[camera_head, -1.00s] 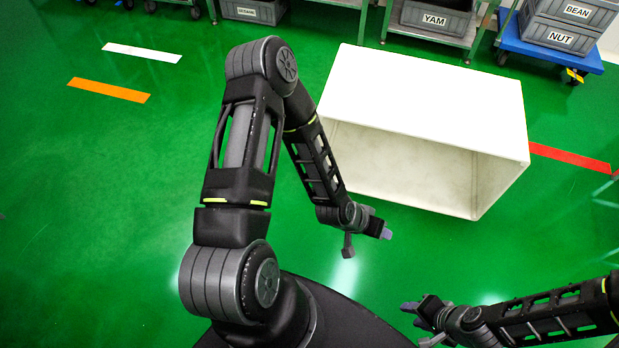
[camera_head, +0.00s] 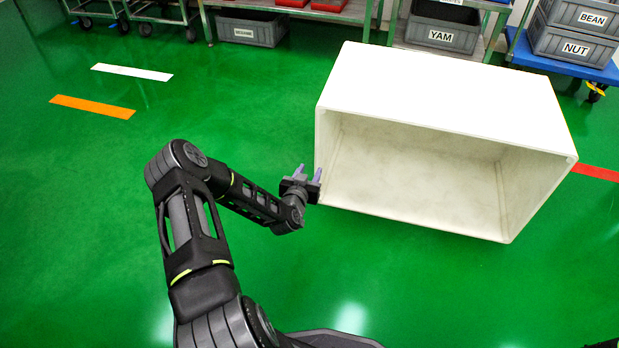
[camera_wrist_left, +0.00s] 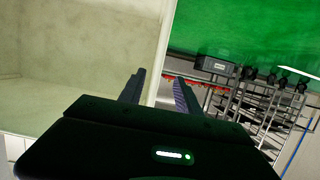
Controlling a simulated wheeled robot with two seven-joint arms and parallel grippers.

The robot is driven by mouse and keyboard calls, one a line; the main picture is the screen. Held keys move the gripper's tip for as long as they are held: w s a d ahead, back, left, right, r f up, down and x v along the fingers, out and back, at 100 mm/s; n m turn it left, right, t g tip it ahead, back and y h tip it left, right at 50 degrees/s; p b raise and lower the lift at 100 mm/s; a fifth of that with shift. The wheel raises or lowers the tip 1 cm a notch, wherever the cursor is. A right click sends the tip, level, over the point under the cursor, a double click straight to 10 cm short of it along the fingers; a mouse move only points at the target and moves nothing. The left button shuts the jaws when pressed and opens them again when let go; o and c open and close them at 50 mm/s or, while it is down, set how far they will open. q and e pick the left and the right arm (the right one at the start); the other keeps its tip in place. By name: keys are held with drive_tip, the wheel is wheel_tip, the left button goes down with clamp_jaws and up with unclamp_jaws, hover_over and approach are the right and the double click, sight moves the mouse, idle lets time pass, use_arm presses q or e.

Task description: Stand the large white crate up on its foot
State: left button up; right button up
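The large white crate (camera_head: 440,90) lies on its side on the green floor, its open mouth facing me. My left gripper (camera_head: 309,173) is at the crate's left edge in the head view, fingers pointing away from me and apart. In the left wrist view the crate's wall (camera_wrist_left: 125,30) fills the upper left. Its edge runs down between the two fingertips of the left gripper (camera_wrist_left: 160,88). I cannot tell whether either finger touches the wall. My right gripper is out of view.
Behind the crate stand metal racks with a grey YAM bin (camera_head: 442,27) and another grey bin (camera_head: 248,29). A blue trolley (camera_head: 560,58) with BEAN and NUT bins is at the back right. The floor left of the crate is clear.

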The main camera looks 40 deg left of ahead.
sight(316, 160)
use_arm(q)
drive_tip(key=b+x, duration=0.2)
drive_tip(key=x, duration=0.1)
drive_tip(key=b+x, duration=0.2)
drive_tip(key=x, duration=0.1)
drive_tip(key=shift+s+f+b, duration=0.2)
drive_tip(key=shift+f+b, duration=0.15)
drive_tip(key=x, duration=0.4)
drive_tip(key=shift+w+r+p, duration=0.2)
drive_tip(key=shift+r+p, duration=0.15)
drive_tip(key=shift+w+a+f, duration=0.15)
drive_tip(key=shift+w+a, duration=0.05)
drive_tip(key=shift+w, duration=0.25)
clamp_jaws()
